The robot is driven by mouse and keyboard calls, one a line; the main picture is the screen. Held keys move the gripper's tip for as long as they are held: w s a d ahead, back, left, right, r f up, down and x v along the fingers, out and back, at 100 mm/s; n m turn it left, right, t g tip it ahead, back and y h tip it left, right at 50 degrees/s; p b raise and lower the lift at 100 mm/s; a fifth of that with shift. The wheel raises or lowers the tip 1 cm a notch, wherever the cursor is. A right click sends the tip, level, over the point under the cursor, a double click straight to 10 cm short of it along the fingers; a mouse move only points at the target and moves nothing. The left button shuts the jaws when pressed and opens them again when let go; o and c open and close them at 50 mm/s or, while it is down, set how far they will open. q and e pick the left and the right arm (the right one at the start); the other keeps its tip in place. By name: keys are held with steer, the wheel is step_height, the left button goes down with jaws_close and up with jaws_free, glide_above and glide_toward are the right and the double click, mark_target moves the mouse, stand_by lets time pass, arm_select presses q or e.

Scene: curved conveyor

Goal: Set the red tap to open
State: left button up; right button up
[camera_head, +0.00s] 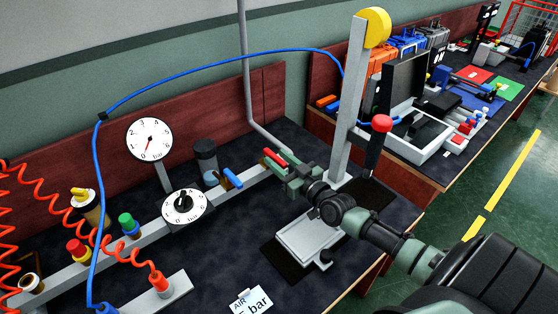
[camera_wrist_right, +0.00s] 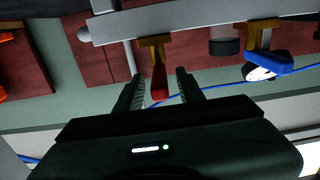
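The red tap (camera_head: 274,158) sits near the right end of the grey pipe (camera_head: 150,221). In the right wrist view, its red lever (camera_wrist_right: 159,88) hangs from a brass body (camera_wrist_right: 154,47) and points across the pipe. My right gripper (camera_head: 281,168) is at the red tap in the head view and partly covers it. In the right wrist view, my right gripper (camera_wrist_right: 160,80) is open, with one finger on each side of the red lever and a visible gap to both. My left gripper is not in view.
A blue tap (camera_head: 232,178) is just left of the red one on the same pipe. A pressure gauge (camera_head: 150,140), a round dial (camera_head: 184,207) and a red coiled hose (camera_head: 55,203) stand farther left. A grey post (camera_head: 350,100) rises behind my right arm.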

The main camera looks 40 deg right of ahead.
jaws_close()
stand_by(1.4)
